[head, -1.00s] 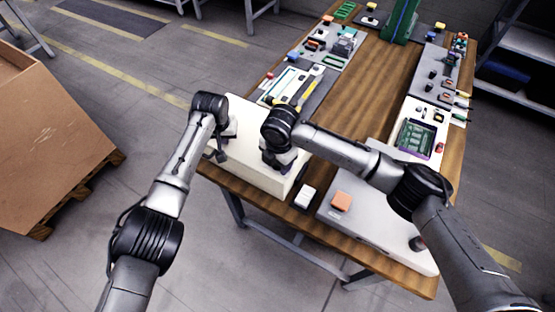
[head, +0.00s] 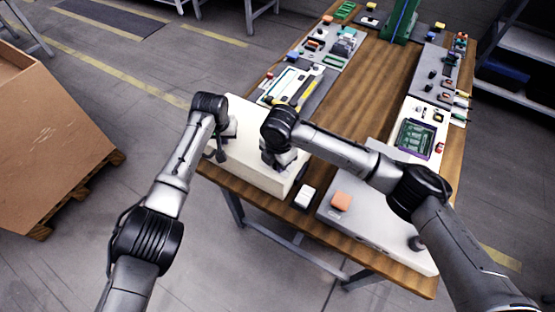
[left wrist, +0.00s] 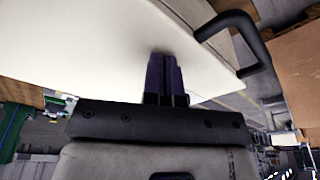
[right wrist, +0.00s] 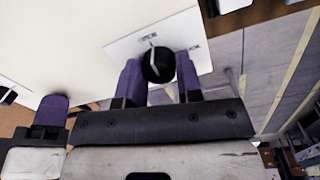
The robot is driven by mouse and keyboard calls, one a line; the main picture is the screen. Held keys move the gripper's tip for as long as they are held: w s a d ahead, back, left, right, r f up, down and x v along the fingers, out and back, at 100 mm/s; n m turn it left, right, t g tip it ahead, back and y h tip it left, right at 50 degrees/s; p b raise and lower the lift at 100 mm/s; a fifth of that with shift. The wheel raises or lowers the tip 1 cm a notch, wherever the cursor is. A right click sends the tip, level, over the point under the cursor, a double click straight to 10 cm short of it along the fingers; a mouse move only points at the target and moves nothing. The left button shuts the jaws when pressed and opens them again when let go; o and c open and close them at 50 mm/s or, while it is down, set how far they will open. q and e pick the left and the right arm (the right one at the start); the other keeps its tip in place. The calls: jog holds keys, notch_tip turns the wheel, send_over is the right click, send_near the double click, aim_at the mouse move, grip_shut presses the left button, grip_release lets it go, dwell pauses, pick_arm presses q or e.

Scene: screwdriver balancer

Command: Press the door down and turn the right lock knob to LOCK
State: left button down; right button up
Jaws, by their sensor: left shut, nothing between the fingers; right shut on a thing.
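The white box with the door (head: 250,165) stands at the near left corner of the table. My left gripper (left wrist: 162,58) is shut and empty, its purple fingertips at the white door surface (left wrist: 90,45); contact looks likely. A black handle (left wrist: 235,35) is to their right. In the right wrist view, my right gripper (right wrist: 157,72) is around the black lock knob (right wrist: 158,66), one purple finger on each side. The knob's pale pointer line runs roughly upward in that view. The knob sits on a white plate (right wrist: 120,50) whose markings are too small to read. The head view mostly hides the knob.
A grey panel (head: 365,220) with an orange block (head: 341,201) lies to the right, beside a small white switch (head: 305,195). Other device boards line the table (head: 355,95). A large cardboard box (head: 50,140) stands on the floor at left. My right forearm crosses above the table.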

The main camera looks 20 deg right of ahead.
pick_arm(q)
jog(key=shift+s+f, duration=0.1)
jog(key=shift+f, duration=0.05)
pick_arm(e)
jog(key=m, duration=0.4)
jog(key=shift+a, duration=0.1)
jog(key=m, duration=0.4)
jog(key=shift+m, duration=0.3)
jog(key=m, duration=0.4)
jog(key=shift+w+h, duration=0.1)
jog(key=shift+h, duration=0.2)
pick_arm(q)
jog(key=shift+f, duration=0.1)
pick_arm(e)
jog(key=shift+m, duration=2.3)
pick_arm(q)
jog(key=shift+a, duration=0.1)
pick_arm(e)
jog(key=o, duration=0.9)
jog(key=shift+o, duration=0.2)
notch_tip(320, 180, up, 12)
jog(key=shift+a, duration=0.2)
